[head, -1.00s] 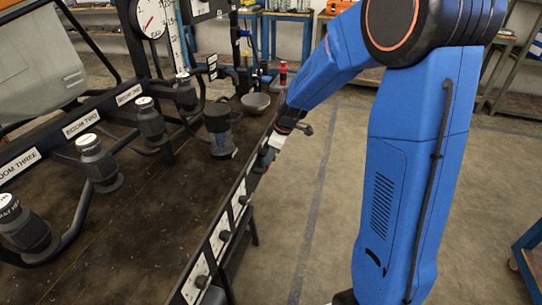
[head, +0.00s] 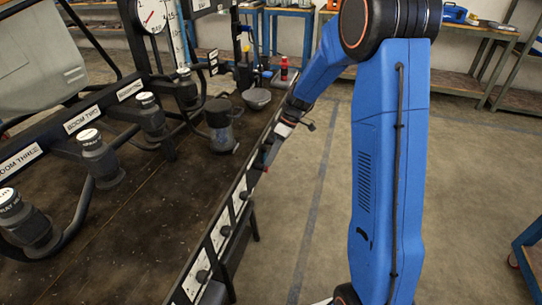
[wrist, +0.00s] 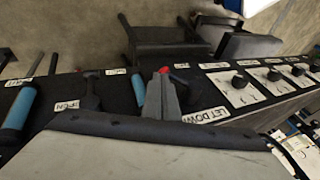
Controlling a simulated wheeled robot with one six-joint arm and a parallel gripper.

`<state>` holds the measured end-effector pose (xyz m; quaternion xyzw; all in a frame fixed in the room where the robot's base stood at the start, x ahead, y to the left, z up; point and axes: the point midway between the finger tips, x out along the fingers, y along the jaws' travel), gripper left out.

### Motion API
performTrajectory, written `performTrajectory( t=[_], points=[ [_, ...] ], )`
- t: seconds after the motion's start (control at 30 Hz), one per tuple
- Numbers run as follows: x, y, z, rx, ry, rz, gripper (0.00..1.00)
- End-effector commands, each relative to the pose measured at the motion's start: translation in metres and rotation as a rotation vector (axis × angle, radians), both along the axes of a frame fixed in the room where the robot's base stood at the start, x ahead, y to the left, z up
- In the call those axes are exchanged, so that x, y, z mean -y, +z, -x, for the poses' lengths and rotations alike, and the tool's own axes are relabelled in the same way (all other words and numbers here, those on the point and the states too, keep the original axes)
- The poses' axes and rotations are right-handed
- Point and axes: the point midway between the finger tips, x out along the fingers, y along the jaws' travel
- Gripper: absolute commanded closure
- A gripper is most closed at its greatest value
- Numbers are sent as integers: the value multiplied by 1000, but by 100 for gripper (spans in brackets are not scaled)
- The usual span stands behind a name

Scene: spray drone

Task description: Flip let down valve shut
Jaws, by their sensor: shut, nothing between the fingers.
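My gripper (wrist: 163,78) is shut and empty, its grey fingers reaching over the dark edge panel in the wrist view. A small red tip, apparently the let down valve's handle (wrist: 165,69), shows right at the fingertips. Most of the valve is hidden behind the fingers, so I cannot tell its position or whether they touch. The LET DOWN label (wrist: 205,115) is just right of the fingers. In the head view my gripper (head: 264,160) is at the bench's front edge, small and partly hidden, with a bit of red beside it.
Several black knobs on white plates (wrist: 240,82) line the panel to the right. A blue cylinder (wrist: 138,90) is close left of the fingers; another blue cylinder (wrist: 18,105) is farther left. A grey bowl (head: 257,98) stands on the bench. The floor right of the bench is open.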

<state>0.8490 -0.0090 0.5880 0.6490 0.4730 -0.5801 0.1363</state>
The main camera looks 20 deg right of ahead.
Motion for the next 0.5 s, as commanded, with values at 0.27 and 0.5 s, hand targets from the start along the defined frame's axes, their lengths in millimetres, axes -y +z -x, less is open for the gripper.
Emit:
performTrajectory(
  t=[0.27, 0.5],
  points=[
    [0, -18, 1, -222, -2, -148, 100],
    [-4, -30, 5, -392, -1, -261, 100]
  ],
)
